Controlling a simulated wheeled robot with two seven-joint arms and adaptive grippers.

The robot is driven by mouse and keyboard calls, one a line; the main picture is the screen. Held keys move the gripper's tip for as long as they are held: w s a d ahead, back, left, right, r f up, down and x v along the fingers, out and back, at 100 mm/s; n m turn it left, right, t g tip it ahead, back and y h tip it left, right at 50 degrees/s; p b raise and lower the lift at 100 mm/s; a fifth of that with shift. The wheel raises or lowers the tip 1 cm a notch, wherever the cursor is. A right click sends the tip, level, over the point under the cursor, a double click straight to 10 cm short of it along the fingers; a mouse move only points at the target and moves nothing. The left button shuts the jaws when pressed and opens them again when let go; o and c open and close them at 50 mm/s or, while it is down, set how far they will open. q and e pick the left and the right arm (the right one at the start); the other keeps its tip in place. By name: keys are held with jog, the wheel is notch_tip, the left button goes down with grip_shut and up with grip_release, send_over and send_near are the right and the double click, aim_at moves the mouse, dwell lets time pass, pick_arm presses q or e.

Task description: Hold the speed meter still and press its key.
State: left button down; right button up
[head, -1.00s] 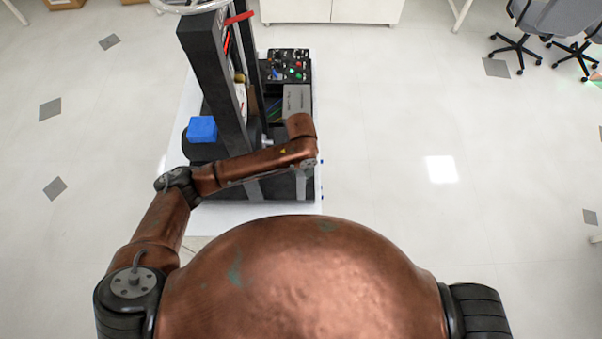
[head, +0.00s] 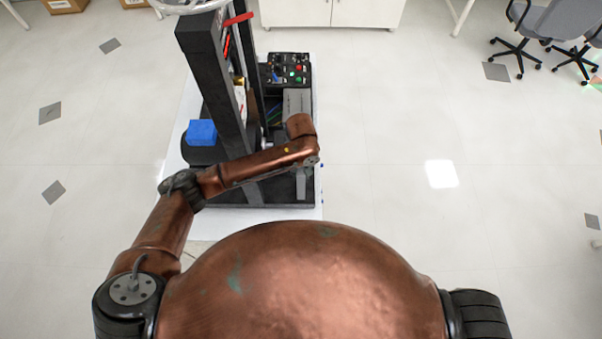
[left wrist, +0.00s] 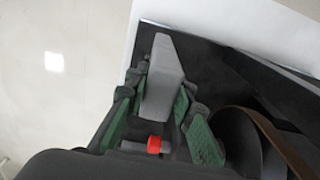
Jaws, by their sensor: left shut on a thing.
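The speed meter (left wrist: 163,85) looks to be the light grey slab between my left fingers in the left wrist view. A red piece (left wrist: 154,145) shows near the palm; I cannot tell whether it is the key. My left gripper (left wrist: 163,78) is shut on the grey body, with green-sided fingers on both sides. In the head view my left forearm reaches over the rig's near right part and hides most of that gripper. A grey strip (head: 302,184) shows just below the wrist, apparently the same body. My right gripper is not in view.
The black rig (head: 222,90) has a tall frame, a blue block (head: 202,131) at its left and a control panel (head: 287,69) with coloured buttons at the back. A grey box (head: 297,100) sits before the panel.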

pick_arm(q)
jog(key=shift+w+f+b, duration=0.3)
jog(key=shift+w+f, duration=0.3)
jog(key=shift+w, duration=0.05)
jog(key=shift+s+f, duration=0.1)
dwell(0.9)
